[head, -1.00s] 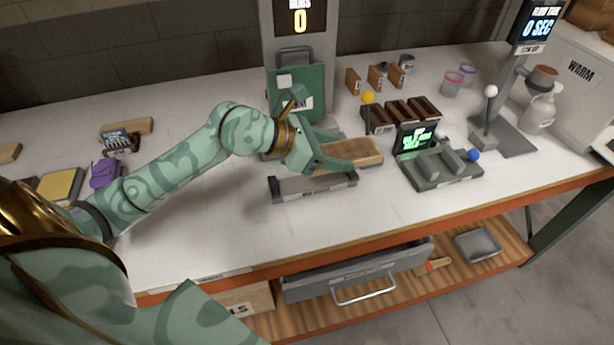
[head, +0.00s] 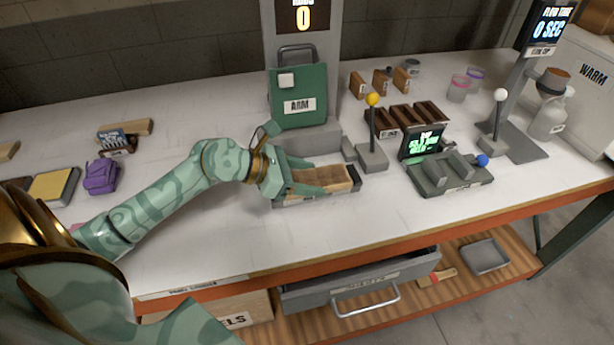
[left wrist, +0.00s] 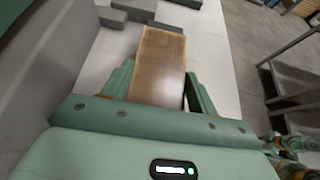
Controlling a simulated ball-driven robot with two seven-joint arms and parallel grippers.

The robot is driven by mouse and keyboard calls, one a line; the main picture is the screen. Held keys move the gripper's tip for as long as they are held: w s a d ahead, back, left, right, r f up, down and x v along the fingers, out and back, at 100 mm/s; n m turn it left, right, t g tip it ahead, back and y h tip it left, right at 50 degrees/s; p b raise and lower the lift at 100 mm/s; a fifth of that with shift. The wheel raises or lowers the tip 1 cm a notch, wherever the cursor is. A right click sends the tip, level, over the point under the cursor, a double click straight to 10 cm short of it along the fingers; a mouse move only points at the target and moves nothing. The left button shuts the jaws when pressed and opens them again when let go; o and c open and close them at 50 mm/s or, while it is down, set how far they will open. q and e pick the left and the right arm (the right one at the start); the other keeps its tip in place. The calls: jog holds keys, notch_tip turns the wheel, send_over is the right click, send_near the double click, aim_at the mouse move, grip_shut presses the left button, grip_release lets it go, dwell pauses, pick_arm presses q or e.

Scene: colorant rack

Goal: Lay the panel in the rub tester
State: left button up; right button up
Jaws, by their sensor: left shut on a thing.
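The panel (head: 338,176) is a flat brown wooden board. My left gripper (head: 318,180) is shut on its near end, with one finger along each long side. The left wrist view shows the panel (left wrist: 158,62) between the fingers (left wrist: 158,84), pointing away from the palm. The rub tester (head: 330,55) is the grey machine with a counter reading 0 and a raised green arm (head: 299,88). Its low grey tray (head: 290,203) lies directly under the panel, mostly hidden by it. I cannot tell whether the panel touches the tray floor.
A yellow-knobbed lever (head: 372,130) stands just right of the tray. Beyond it are a grey device with a green screen (head: 448,172) and brown blocks (head: 412,118). A purple item (head: 102,176) lies at left. The table front is clear.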

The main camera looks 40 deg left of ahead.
pick_arm(q)
jog(key=o, duration=1)
jog(key=shift+f, duration=0.1)
pick_arm(e)
jog(key=shift+d, duration=0.3)
pick_arm(q)
jog(key=p+v, duration=0.2)
jog(key=v, duration=1)
jog(key=shift+a, duration=0.1)
pick_arm(e)
jog(key=shift+w+a+r, duration=0.1)
jog(key=shift+w+r, duration=0.1)
jog(key=shift+r, duration=0.4)
jog(key=shift+w+r, duration=0.2)
jog(key=shift+r, duration=0.35)
